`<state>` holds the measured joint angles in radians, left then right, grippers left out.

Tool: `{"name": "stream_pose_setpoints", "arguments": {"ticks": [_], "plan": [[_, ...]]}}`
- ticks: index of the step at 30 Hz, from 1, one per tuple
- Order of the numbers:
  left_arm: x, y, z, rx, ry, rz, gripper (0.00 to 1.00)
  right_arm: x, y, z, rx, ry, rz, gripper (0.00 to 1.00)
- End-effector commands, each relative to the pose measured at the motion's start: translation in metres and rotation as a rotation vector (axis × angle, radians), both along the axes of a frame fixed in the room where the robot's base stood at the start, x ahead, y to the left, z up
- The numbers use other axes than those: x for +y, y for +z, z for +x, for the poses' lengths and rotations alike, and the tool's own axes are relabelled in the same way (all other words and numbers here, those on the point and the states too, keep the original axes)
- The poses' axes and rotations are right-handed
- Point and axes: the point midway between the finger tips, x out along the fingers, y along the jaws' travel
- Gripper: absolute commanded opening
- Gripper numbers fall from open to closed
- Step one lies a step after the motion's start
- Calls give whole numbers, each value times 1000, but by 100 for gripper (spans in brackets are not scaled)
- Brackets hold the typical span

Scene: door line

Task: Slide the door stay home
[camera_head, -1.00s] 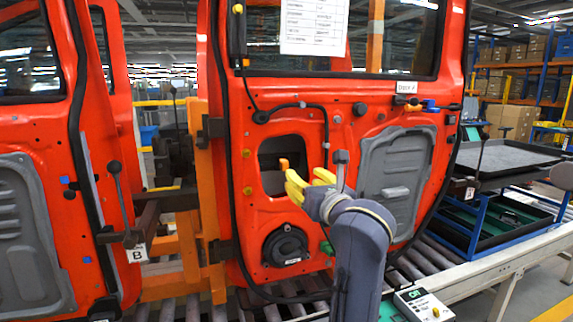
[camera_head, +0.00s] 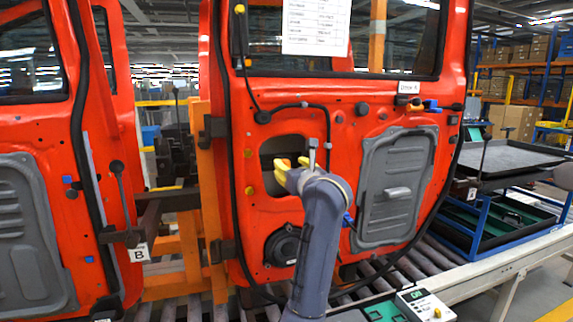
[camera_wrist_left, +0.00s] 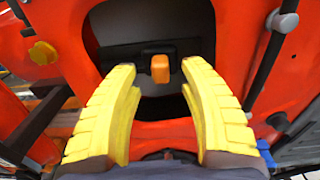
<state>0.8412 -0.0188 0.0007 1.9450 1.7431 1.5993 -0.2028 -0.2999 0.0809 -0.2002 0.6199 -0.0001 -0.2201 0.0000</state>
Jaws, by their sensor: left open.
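A red door panel (camera_head: 350,112) labelled "Door A" hangs in front of me, with a dark opening (camera_head: 268,149) in its middle. Inside the opening, the wrist view shows a small orange tab (camera_wrist_left: 160,69) on a dark bracket (camera_wrist_left: 144,50). I take this to be the door stay; its far end is hidden in shadow. My left gripper (camera_head: 288,168) is at the opening. In the wrist view its yellow fingers (camera_wrist_left: 158,80) are spread, one on each side of the tab, with gaps between. My right gripper is not in view.
A black cable (camera_head: 327,125) runs down the door close to the gripper's right. A grey panel (camera_head: 396,185) and a round black speaker (camera_head: 283,246) are on the door. An orange stand (camera_head: 188,245) is at left. Rollers and a control box (camera_head: 424,305) lie below.

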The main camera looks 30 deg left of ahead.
Motion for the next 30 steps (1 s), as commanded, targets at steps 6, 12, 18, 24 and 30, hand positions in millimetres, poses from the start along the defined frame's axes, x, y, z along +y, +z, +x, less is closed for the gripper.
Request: {"name": "stream_pose_setpoints", "arguments": {"ticks": [6, 12, 18, 24, 30], "plan": [[20, 1, 17, 1, 0, 2, 44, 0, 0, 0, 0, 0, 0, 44], [29, 0, 24, 1, 0, -1, 44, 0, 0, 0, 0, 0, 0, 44], [31, 0, 26, 1, -1, -1, 44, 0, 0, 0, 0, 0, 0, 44], [31, 0, 26, 0, 0, 0, 46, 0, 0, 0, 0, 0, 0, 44], [31, 0, 26, 0, 0, 0, 23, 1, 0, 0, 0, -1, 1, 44]]}}
